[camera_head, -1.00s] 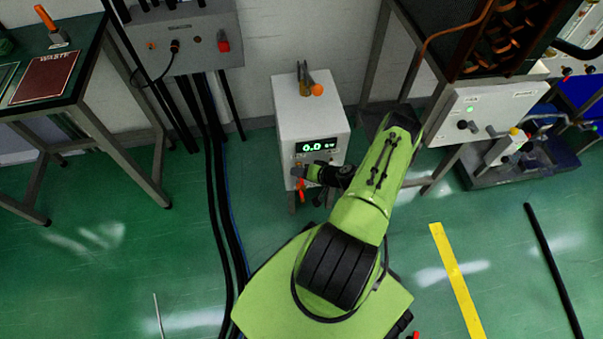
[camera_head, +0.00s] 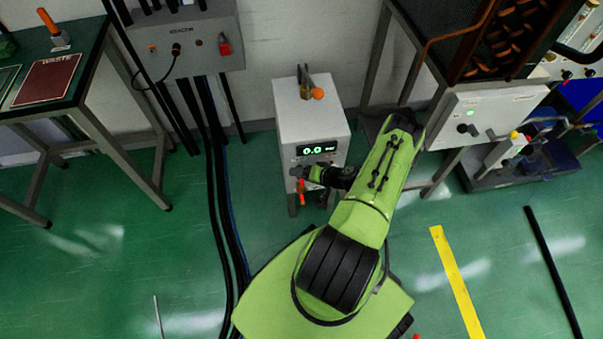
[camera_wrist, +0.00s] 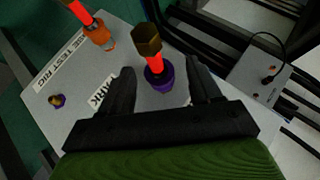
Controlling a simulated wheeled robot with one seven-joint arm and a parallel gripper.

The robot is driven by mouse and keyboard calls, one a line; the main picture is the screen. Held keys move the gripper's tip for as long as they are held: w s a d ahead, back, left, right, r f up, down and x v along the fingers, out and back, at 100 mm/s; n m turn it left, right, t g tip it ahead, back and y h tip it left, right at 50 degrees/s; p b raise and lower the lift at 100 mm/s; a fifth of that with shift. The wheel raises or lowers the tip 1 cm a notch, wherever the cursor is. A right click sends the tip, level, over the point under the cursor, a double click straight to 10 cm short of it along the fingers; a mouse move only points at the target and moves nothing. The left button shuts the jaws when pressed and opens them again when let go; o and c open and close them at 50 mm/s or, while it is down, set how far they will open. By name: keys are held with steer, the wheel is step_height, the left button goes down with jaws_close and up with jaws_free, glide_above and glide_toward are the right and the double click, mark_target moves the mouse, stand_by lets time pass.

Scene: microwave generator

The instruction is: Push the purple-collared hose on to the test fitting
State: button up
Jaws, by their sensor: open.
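In the wrist view, the purple-collared hose (camera_wrist: 158,75) is a short red hose with a brass hex end, standing up from a purple collar on the grey panel. My gripper (camera_wrist: 174,80) is open, one dark finger on each side of the hose, with gaps visible at both sides.
A second red hose with an orange collar (camera_wrist: 100,35) stands at the upper left of the panel. The cabinet's display (camera_head: 317,148) reads 0.0. A bench (camera_head: 40,100) is at the left and a rack at the right. Black cables (camera_head: 212,190) run along the green floor.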

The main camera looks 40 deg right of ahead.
steer(key=p+v, duration=0.4)
steer(key=v, duration=1.1)
steer(key=shift+w+r, duration=0.1)
steer(key=shift+w, duration=0.1)
